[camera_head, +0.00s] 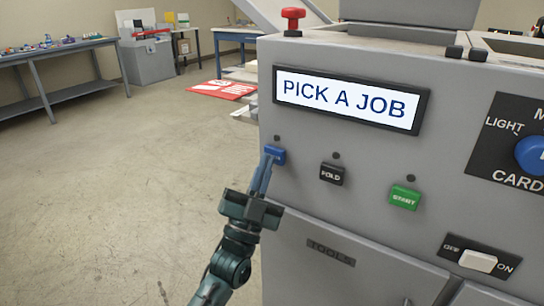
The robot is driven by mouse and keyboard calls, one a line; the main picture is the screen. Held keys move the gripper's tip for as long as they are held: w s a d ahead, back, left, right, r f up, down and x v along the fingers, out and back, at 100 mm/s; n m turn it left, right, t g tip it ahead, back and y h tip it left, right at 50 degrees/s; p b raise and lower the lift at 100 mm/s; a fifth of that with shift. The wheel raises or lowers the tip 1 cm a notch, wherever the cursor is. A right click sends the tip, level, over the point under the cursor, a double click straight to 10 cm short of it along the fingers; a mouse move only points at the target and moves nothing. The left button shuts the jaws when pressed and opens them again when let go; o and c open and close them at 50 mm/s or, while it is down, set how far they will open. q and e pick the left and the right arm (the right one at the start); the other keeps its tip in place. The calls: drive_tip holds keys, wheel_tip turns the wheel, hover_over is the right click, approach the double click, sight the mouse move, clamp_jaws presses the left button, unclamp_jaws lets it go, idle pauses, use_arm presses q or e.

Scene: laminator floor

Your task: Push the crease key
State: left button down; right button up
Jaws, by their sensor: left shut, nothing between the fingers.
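A blue key (277,154) sits at the left end of a row of keys on the front of the grey machine; its label cannot be read, and my fingers cover part of it. No label reading "crease" shows. My left gripper (267,158) is shut and empty, with its fingertips at the left part of the blue key. Whether they touch it or only stand in front of it, I cannot tell. My right gripper is not in view.
To the right are a black FOLD key (332,174) and a green START key (405,197). Above, a display (348,99) reads PICK A JOB. A rocker switch (478,261) and a blue knob (532,155) are farther right. The floor at left is clear.

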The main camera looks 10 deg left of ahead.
use_arm(q)
drive_tip(key=shift+w+d, duration=0.1)
drive_tip(key=shift+w, duration=0.1)
drive_tip(key=shift+s, duration=0.1)
drive_tip(key=shift+s+a+p, duration=0.25)
drive_tip(key=shift+s+p, duration=0.1)
drive_tip(key=shift+s, duration=0.25)
drive_tip(key=s+a+p, duration=0.2)
drive_tip(key=s, duration=0.3)
drive_tip(key=shift+s, duration=0.35)
idle(0.4)
